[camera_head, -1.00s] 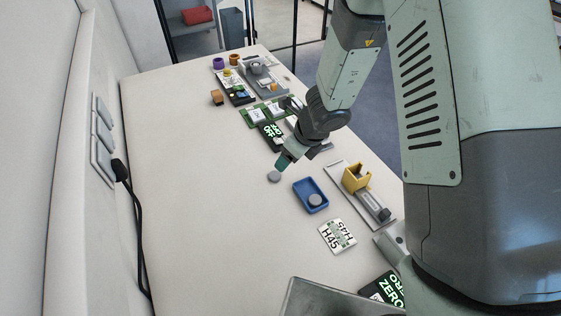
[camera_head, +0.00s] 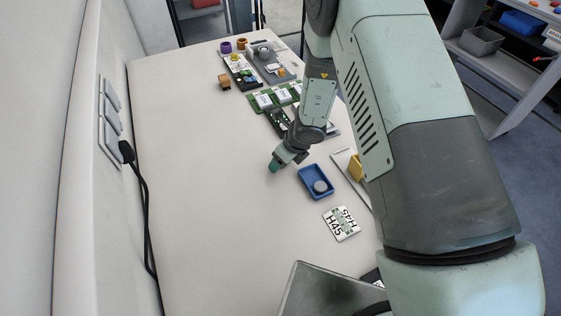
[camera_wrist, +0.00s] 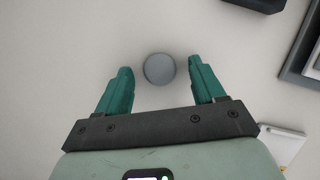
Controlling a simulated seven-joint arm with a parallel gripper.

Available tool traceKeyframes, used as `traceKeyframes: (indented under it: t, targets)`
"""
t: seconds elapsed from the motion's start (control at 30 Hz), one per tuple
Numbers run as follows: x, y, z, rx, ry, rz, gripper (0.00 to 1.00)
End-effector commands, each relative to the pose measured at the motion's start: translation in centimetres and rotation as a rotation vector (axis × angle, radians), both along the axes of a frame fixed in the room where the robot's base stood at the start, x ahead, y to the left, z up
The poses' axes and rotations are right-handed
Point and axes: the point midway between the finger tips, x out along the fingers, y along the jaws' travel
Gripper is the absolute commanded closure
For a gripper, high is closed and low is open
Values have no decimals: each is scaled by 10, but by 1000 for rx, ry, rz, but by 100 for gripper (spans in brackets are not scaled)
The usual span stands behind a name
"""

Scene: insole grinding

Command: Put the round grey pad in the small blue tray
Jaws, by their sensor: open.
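The round grey pad (camera_wrist: 159,69) lies on the pale tabletop between the two green fingers of my gripper (camera_wrist: 161,72) in the wrist view. There is a visible gap on each side of the pad. In the head view my gripper (camera_head: 273,168) points down at the table and hides this pad. The small blue tray (camera_head: 310,174) lies just to the right of my gripper and slightly nearer. A similar round grey piece (camera_head: 320,186) sits inside the tray.
A H45 card (camera_head: 341,224) lies in front of the tray. A yellow block on a fixture (camera_head: 355,167) stands right of the tray, partly behind my arm. Green boards (camera_head: 262,102) lie farther back. The table's left side is clear.

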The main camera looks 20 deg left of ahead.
Motion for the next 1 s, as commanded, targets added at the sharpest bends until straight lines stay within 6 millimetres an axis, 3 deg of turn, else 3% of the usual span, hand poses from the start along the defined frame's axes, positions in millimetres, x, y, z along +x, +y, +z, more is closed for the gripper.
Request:
traceKeyframes:
  t: [0.17,0.53,0.73,0.77,1.0]
  targets:
    - [0,0,0,0,0,0,33]
    - [0,0,0,0,0,0,90]
    - [0,0,0,0,0,0,92]
    - [0,0,0,0,0,0,97]
    - [0,0,5,1,0,0,98]
